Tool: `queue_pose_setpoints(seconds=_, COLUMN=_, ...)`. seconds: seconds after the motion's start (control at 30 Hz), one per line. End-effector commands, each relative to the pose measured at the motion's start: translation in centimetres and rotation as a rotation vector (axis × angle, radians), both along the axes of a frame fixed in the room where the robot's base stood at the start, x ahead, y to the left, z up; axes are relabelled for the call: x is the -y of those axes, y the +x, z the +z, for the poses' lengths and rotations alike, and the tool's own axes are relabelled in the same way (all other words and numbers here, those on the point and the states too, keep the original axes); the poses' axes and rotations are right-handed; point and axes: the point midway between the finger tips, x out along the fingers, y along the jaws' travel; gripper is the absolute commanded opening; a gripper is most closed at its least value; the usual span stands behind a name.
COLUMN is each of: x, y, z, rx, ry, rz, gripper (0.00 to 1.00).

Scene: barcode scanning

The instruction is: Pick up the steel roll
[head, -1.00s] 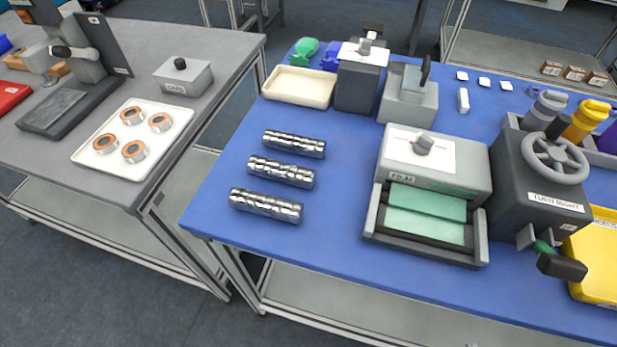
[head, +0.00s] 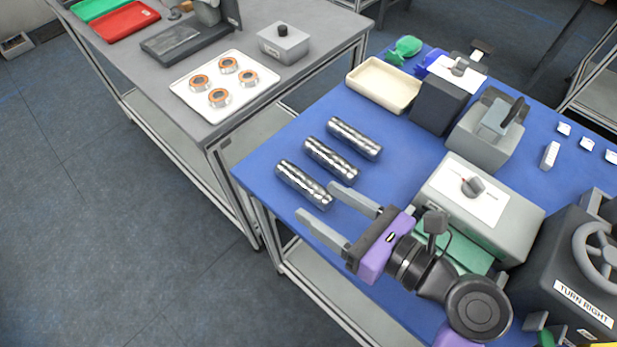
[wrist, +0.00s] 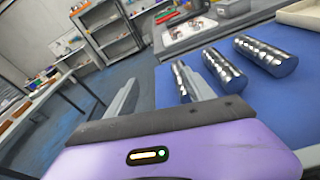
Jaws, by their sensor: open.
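Three shiny steel rolls lie side by side on the blue table: a near roll (head: 304,184), a middle roll (head: 332,158) and a far roll (head: 354,139). My gripper (head: 320,203) is open and empty, with its fingers pointing toward the near roll in the head view. The fingers look apart from the rolls, though their height above the table is hard to tell. In the wrist view, my gripper (wrist: 158,90) shows both fingers spread. The near roll (wrist: 181,80) appears between them, partly hidden by the right finger, with the middle roll (wrist: 224,71) and far roll (wrist: 265,56) to its right.
A cream tray (head: 384,86) and a dark box (head: 437,104) sit behind the rolls. A grey table (head: 330,45) with a white tray of rings (head: 222,108) stands to the left.

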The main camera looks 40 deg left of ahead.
Motion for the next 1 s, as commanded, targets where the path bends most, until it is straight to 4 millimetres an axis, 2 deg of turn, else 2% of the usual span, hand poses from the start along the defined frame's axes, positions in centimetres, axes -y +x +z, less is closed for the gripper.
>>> queue_pose_setpoints(seconds=0.1, x=0.4, y=1.9, z=-1.1, rx=0.099, ry=-0.132, rz=0.029, gripper=0.62)
queue_pose_setpoints(seconds=0.33, x=0.3, y=3.1, z=-2.3, rx=0.160, ry=-0.227, rz=0.050, gripper=0.62)
queue_pose_setpoints(seconds=0.67, x=-2.8, y=3.4, z=-3.6, rx=0.159, ry=-0.227, rz=0.050, gripper=0.62)
queue_pose_setpoints(seconds=0.83, x=-5.1, y=3.7, z=-4.6, rx=0.160, ry=-0.226, rz=0.049, gripper=0.62)
queue_pose_setpoints(seconds=1.0, x=-6.2, y=3.8, z=-5.1, rx=0.159, ry=-0.225, rz=0.049, gripper=0.62)
